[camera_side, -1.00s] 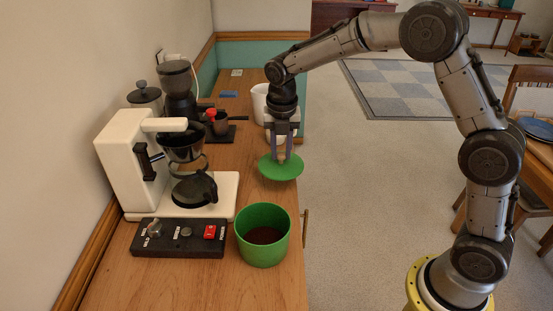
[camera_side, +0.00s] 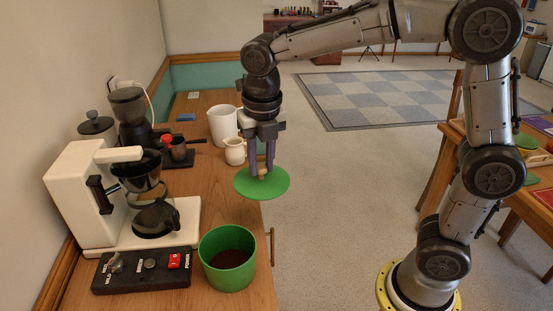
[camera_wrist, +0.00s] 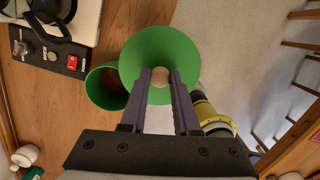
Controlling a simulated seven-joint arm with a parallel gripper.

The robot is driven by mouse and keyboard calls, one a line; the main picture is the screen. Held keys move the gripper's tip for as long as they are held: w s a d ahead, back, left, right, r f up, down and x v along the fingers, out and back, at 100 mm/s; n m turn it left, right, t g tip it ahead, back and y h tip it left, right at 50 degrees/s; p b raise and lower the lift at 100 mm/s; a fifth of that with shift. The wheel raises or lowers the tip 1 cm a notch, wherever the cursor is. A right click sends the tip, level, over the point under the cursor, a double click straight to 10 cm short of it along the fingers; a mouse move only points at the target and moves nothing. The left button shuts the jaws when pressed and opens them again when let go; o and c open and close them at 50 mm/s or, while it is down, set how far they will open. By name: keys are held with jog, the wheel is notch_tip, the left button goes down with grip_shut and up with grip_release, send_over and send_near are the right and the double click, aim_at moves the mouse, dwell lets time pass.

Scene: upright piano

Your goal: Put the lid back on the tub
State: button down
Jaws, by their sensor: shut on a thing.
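The green lid (camera_side: 247,184) is a flat disc with a light wooden knob (camera_side: 263,172). My gripper (camera_side: 263,168) is shut on the knob and holds the lid in the air, apart from the tub. In the wrist view the lid (camera_wrist: 150,50) fills the upper middle, with the knob (camera_wrist: 160,78) between my fingertips (camera_wrist: 160,80). The green tub (camera_side: 228,277) stands open and upright on the wooden counter, with dark brown contents inside. In the side view it is nearer the camera and left of the lid. In the wrist view the lid partly hides the tub (camera_wrist: 97,98).
A cream coffee maker (camera_side: 82,206) with a dark control panel (camera_side: 141,271) stands left of the tub. Behind are a grinder (camera_side: 130,112), a white pitcher (camera_side: 222,122) and a small cream jug (camera_side: 234,152). The counter's right edge lies close to the tub.

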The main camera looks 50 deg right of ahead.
jog(key=s+a+n, duration=0.1)
jog(key=a+n, duration=0.3)
jog(key=a, duration=0.9)
jog(key=shift+y, duration=0.3)
jog(key=shift+s+f, duration=0.2)
jog(key=shift+f, duration=2.7)
jog(key=shift+f, duration=0.2)
jog(key=shift+c, duration=0.4)
grip_release()
jog(key=shift+r, duration=0.1)
notch_tip(320, 180, up, 7)
